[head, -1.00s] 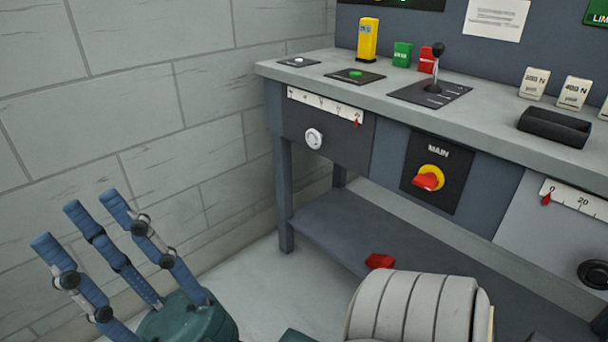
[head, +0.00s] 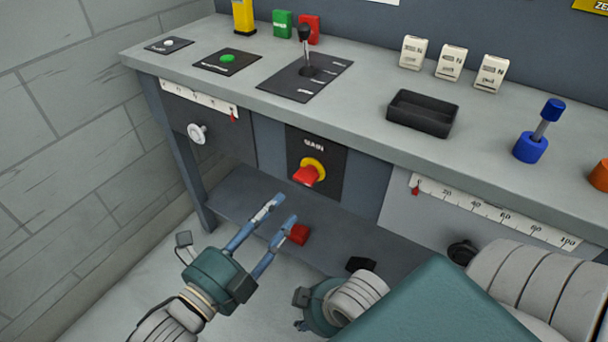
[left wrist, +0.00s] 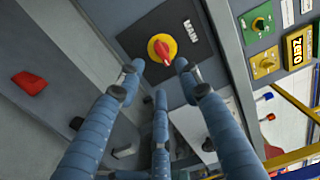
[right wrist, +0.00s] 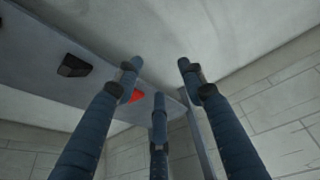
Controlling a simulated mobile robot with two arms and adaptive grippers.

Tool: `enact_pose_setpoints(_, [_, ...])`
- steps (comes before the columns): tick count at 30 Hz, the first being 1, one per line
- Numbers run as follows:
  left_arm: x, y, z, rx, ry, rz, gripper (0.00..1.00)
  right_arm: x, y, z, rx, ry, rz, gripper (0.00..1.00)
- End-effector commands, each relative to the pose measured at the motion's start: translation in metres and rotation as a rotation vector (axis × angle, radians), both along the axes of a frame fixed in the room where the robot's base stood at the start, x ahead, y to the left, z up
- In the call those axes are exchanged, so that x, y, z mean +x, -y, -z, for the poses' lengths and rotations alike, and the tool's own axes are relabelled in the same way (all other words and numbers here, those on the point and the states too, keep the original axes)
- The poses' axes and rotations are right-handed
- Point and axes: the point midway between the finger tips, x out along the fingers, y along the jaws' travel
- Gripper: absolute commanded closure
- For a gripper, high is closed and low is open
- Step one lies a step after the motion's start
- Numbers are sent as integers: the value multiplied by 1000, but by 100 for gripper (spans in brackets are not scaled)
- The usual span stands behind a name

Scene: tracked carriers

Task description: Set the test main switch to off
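The main switch is a red rotary handle (head: 307,176) on a yellow disc, set in a black plate (head: 331,164) marked MAIN on the bench front. In the left wrist view the red handle (left wrist: 163,50) lies ahead, between the fingertip lines. My left gripper (head: 284,210) is open and empty, in front of and below the switch, its fingers pointing towards the bench. In the left wrist view its fingertips (left wrist: 158,70) appear apart from the handle. My right gripper (right wrist: 158,68) is open and empty, low near the lower shelf; in the head view my own arm partly hides it.
A red block (head: 298,234) and a black block (head: 360,264) lie on the lower shelf. A white knob (head: 197,133) sticks out left of the switch. The bench top carries a lever (head: 306,50), a black tray (head: 422,113) and a blue lever (head: 540,131).

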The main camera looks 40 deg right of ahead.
Motion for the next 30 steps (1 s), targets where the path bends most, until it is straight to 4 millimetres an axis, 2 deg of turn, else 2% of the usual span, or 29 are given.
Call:
enact_pose_setpoints(2, [3,7,2,3,2,1,65,5,-1,0,3,20,-2,60])
enact_pose_setpoints(8, [15,38,1,-3,1,1,65,39,-11,-10,31,152,-12,60])
enact_pose_setpoints(12, [24,61,1,-3,0,1,65,65,-20,-22,55,263,-22,60])
enact_pose_setpoints(18, [35,85,0,-4,-1,0,65,93,-29,-40,83,393,-31,60])
enact_pose_setpoints(24, [40,96,-1,-2,1,0,65,106,-34,-52,96,457,-36,60])
enact_pose_setpoints(30, [40,98,-1,-2,0,0,65,108,-34,-54,99,469,-37,60])
